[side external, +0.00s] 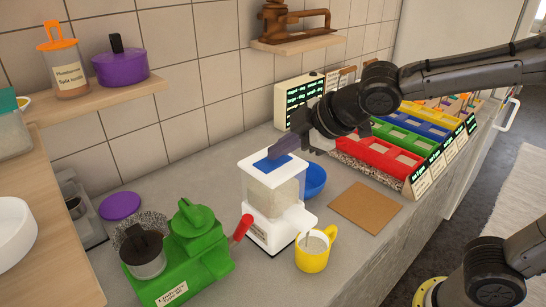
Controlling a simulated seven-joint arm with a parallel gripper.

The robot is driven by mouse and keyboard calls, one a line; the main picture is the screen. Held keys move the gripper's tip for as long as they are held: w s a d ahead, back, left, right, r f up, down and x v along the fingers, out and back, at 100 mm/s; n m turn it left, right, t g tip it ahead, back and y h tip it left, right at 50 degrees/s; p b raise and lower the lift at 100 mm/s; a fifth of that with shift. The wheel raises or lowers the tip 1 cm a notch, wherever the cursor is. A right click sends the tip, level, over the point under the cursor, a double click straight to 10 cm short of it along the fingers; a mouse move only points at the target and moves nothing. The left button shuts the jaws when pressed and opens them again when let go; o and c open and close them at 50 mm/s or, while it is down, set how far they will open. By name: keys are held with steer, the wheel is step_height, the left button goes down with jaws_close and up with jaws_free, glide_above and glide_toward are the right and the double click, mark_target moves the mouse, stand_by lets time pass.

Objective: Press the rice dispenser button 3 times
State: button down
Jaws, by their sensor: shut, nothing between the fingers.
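The rice dispenser (268,200) stands upright on the counter. It is white with a clear hopper of pale grain and a white label low on its front. A flat blue area (268,166) shows on its top; I cannot tell for sure if this is the button. My gripper (280,149) is shut and empty, with its tips over the back right part of the dispenser's top. I cannot tell if the tips touch it. A yellow mug (312,255) stands at the dispenser's front right, with something whitish in it.
A green machine (185,255) with a red handle (240,227) stands left of the dispenser. A blue bowl (315,180) sits behind it. A brown board (365,207) lies to the right. Coloured bins (370,158) stand farther back. A purple lid (120,206) lies at left.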

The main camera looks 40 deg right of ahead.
mark_target(280, 162)
steer(key=shift+r, duration=0.9)
steer(key=shift+r, duration=0.1)
steer(key=shift+r, duration=2.45)
steer(key=s+d+m+h, duration=0.2)
steer(key=s+d+m, duration=0.3)
steer(key=s+d, duration=0.5)
steer(key=s+d+f+m+g, duration=0.2)
steer(key=s+f+m, duration=0.4)
steer(key=s+f, duration=0.5)
steer(key=shift+s+d+f+g, duration=0.25)
steer(key=shift+s+g, duration=0.25)
steer(key=shift+g, duration=0.2)
